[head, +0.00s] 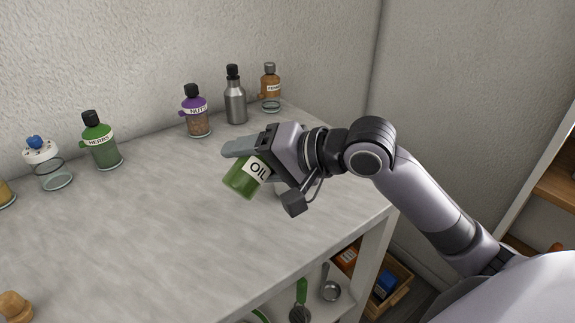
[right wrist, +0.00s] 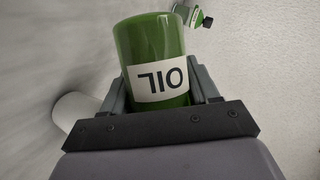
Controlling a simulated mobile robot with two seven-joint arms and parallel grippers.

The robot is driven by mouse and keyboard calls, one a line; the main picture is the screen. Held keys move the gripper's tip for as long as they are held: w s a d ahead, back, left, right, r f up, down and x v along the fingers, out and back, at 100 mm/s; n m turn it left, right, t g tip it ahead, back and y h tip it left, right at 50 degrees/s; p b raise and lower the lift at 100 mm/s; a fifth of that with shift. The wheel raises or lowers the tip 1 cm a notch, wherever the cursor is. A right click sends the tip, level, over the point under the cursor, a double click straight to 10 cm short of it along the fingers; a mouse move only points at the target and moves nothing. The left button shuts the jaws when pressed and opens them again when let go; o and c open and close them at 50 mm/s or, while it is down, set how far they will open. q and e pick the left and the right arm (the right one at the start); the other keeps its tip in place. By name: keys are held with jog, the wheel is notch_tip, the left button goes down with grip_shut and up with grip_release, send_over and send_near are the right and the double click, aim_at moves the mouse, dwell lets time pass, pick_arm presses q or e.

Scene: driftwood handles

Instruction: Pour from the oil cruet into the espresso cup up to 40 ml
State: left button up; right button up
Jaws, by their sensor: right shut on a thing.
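The oil cruet (head: 243,182) is green with a white OIL label. My right gripper (head: 247,160) is shut on it and holds it tilted above the counter. In the right wrist view the cruet (right wrist: 150,45) sits between both fingers, its label upside down; its mouth is hidden. A plain white rounded object, probably the espresso cup (right wrist: 74,111), shows beside the gripper in that view. In the head view it is mostly hidden behind the gripper, with only a pale sliver (head: 281,188) showing. Its inside and any stream of oil cannot be seen. My left gripper is out of view.
Along the wall stand a green herbs bottle (head: 101,142), a purple nuts bottle (head: 195,112), a steel bottle (head: 235,97) and an amber bottle (head: 269,88). A blue-knobbed jar (head: 48,165) is at left. The middle of the counter (head: 150,230) is clear.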

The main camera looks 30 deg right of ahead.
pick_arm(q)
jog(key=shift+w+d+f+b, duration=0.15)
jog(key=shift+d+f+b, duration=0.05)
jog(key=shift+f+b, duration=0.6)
pick_arm(e)
jog(key=shift+f+m, duration=0.3)
jog(key=shift+f, duration=0.15)
pick_arm(q)
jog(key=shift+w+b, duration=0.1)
jog(key=shift+b, duration=0.3)
pick_arm(e)
jog(key=shift+f+y, duration=0.15)
jog(key=shift+y, duration=0.15)
pick_arm(q)
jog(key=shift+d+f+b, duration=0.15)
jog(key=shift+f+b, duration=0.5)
jog(key=shift+b, duration=0.25)
pick_arm(e)
jog(key=shift+a+f+m, duration=0.1)
jog(key=shift+f+m, duration=0.2)
jog(key=shift+f, duration=0.1)
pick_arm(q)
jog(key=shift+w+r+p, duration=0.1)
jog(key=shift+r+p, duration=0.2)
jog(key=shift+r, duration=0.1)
pick_arm(e)
jog(key=shift+r, duration=0.1)
